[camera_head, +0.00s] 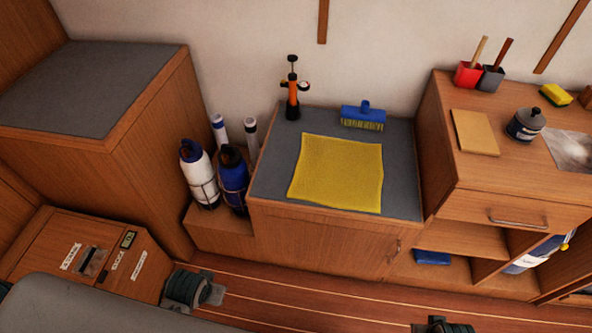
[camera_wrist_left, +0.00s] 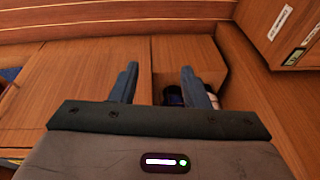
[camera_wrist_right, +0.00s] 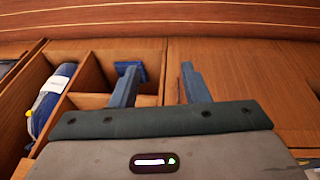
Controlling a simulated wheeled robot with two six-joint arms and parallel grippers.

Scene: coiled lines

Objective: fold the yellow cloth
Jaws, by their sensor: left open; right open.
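The yellow cloth (camera_head: 337,172) lies flat and spread out on the grey top of a low wooden cabinet (camera_head: 275,178) in the head view. Its near edge lies close to the cabinet's front edge. In the head view, dark gripper parts show at the bottom left and bottom right, away from the cloth. In the left wrist view my left gripper (camera_wrist_left: 158,84) is open and empty, with wooden cabinet fronts beyond it. In the right wrist view my right gripper (camera_wrist_right: 158,86) is open and empty, facing cabinet fronts and open shelves. The cloth is not clearly visible in either wrist view.
A blue brush (camera_head: 363,117) and an orange pump (camera_head: 292,95) stand behind the cloth. White and blue bottles (camera_head: 233,178) stand left of the cabinet. A taller cabinet on the right carries a tan board (camera_head: 475,132) and a grey can (camera_head: 526,124).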

